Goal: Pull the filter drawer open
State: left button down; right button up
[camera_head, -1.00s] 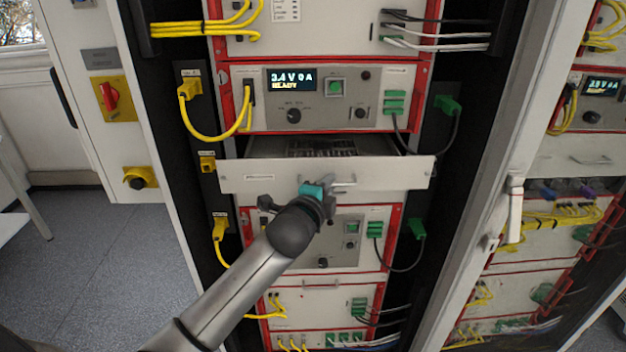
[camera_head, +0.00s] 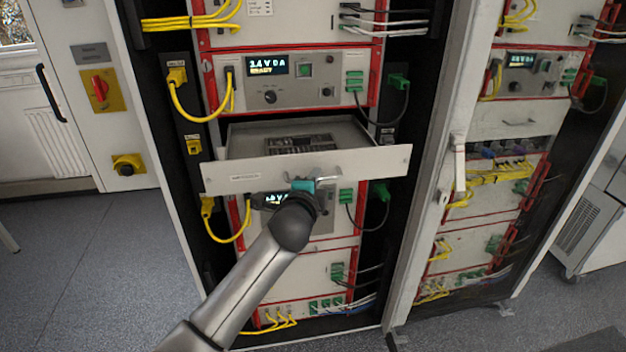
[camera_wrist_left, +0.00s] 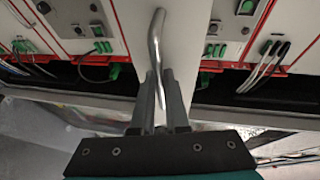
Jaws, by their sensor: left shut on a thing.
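The filter drawer (camera_head: 235,176) has a pale flat front panel and stands out of the rack. Its open tray, with a dark grille (camera_head: 300,144) inside, shows behind the panel. A silver bar handle (camera_head: 326,178) is on the panel, right of its middle. My left gripper (camera_head: 312,182) is at the handle. In the left wrist view the two fingers (camera_wrist_left: 159,104) are shut on the metal handle (camera_wrist_left: 156,45), which runs between them. The fingertips are partly hidden by the wrist in the head view. My right gripper is not in view.
A unit with a lit display (camera_head: 267,66) is above the drawer, and another unit is below it. Yellow cables (camera_head: 205,110) hang at the left and dark cables with green plugs (camera_head: 398,82) at the right. The rack door (camera_head: 450,150) stands at the right. Grey floor (camera_head: 100,270) is clear at the left.

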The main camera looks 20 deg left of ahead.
pick_arm(q)
jog(key=c, duration=1.2)
grip_release()
jog(key=v, duration=1.5)
jog(key=shift+b, duration=0.3)
jog(key=shift+a, duration=0.1)
